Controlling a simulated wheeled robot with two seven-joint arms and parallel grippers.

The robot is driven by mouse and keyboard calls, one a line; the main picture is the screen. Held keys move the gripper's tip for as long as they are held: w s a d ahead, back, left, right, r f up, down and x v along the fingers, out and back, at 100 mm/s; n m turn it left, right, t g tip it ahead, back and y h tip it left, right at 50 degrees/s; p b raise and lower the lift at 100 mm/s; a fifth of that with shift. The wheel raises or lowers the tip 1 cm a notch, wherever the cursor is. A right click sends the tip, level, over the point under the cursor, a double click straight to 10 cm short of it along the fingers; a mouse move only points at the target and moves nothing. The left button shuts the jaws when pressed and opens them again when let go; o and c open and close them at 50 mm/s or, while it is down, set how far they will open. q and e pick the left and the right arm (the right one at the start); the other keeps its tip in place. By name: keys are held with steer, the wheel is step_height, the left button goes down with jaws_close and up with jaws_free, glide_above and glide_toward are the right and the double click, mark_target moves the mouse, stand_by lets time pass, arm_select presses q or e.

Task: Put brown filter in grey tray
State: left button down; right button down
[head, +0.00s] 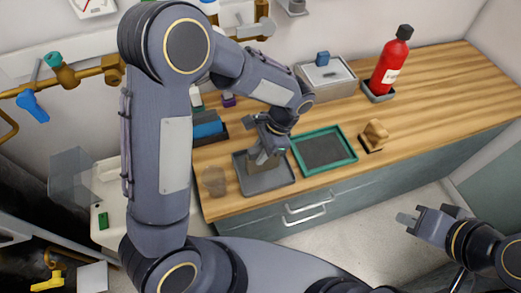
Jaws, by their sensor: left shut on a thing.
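The grey tray (283,184) lies on the wooden counter near its front edge. My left gripper (266,156) reaches down over it and is shut on a brownish thing, which I take for the brown filter (262,167). The filter is low over the tray floor, partly hidden by the fingers; I cannot tell whether it touches. My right gripper (424,217) is off the counter at the lower right, empty, with its fingers apart.
A green-rimmed tray (350,158) lies just right of the grey tray. A tan folded piece (375,132) sits on a dark holder further right. A brownish see-through piece (214,181) is at left. A red extinguisher (388,68) and a grey box (325,80) stand behind.

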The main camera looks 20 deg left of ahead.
arm_select(q)
steer(key=shift+f, duration=0.15)
steer(key=c, duration=1.3)
jaws_free()
steer(key=shift+o, duration=0.2)
